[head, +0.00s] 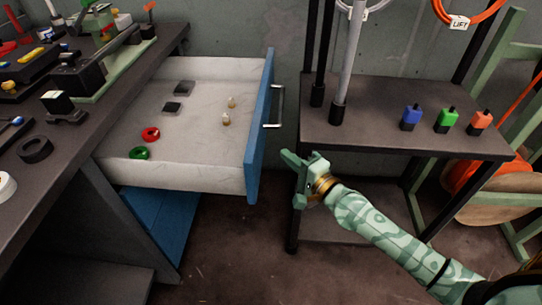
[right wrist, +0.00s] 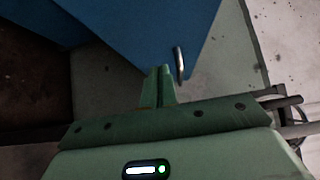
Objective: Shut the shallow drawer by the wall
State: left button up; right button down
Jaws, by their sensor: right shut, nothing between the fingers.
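The shallow drawer (head: 185,120) stands open under the dark workbench on the left, with a white marbled inside and a blue front (head: 260,130). A metal bar handle (head: 276,107) is on the front's right face. Inside lie a red ring, a green ring, two dark square pieces and two small bulbs. My right gripper (head: 291,160) is shut and empty, to the right of the drawer front and below the handle, apart from it. In the right wrist view the shut fingertips (right wrist: 160,72) point toward the blue front (right wrist: 140,30), close beside the handle (right wrist: 179,64). My left gripper is not in view.
A dark side table (head: 380,120) with blue, green and orange small blocks stands right of the gripper, its near leg close by. The workbench (head: 60,190) holds tools and parts. A blue panel (head: 160,220) shows under the drawer. Floor between bench and table is clear.

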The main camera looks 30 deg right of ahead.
aim_at(261, 147)
jog(key=w+a, duration=0.2)
jog(key=shift+w+a+r+p, duration=0.1)
jog(key=shift+w+a+p, duration=0.15)
jog(key=shift+a+p, duration=0.1)
jog(key=shift+w+a, duration=0.25)
jog(key=shift+a, duration=0.15)
